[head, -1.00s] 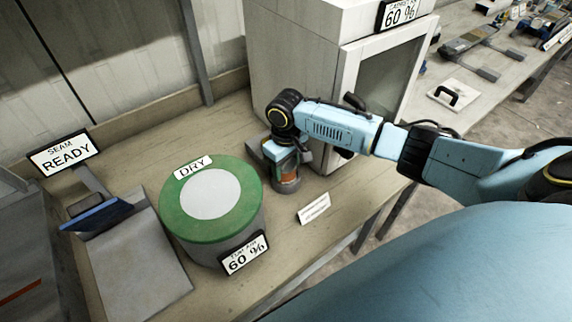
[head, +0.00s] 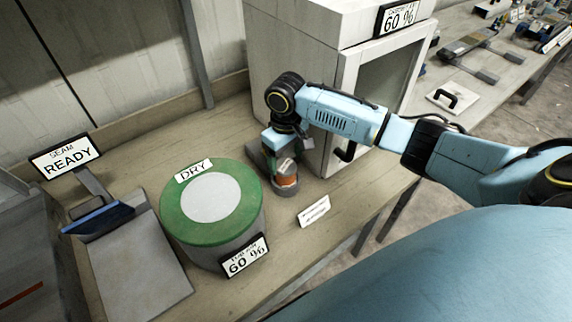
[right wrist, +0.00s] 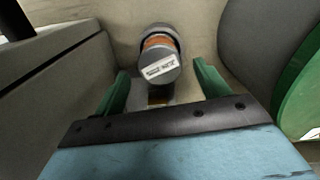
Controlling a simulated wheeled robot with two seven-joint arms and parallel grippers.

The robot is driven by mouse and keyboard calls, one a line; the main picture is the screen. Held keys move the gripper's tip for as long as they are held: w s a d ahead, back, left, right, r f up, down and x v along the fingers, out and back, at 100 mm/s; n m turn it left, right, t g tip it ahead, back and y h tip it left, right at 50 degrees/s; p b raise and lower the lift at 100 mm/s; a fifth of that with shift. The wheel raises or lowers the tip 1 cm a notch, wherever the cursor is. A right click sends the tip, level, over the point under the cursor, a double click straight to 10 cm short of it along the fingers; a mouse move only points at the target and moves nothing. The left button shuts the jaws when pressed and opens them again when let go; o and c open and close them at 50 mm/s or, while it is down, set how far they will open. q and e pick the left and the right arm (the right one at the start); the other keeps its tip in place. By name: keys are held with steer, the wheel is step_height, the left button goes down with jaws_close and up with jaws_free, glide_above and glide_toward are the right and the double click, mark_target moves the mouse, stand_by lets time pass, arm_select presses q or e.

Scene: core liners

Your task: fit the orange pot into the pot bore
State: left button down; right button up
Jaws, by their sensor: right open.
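The orange pot (head: 288,180) stands on the bench beside the white cabinet, its orange band showing between grey parts. In the right wrist view the pot (right wrist: 158,41) has a grey cap with a white label facing the camera. My right gripper (head: 291,157) points down just above the pot. Its green fingers are spread apart, with the pot beyond them and nothing held; the gap between them also shows in the right wrist view (right wrist: 160,70). I cannot make out the pot bore as a separate opening. My left gripper is not in view.
A large grey drum with a green rim (head: 175,215) stands left of the pot. The white cabinet (head: 300,65) stands close behind it. A small white card (head: 314,211) lies in front. The SEAM READY sign (head: 65,156) and a grey plate (head: 140,265) are farther left.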

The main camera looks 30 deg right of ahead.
step_height(320, 180, up, 7)
stand_by(0.3)
stand_by(0.5)
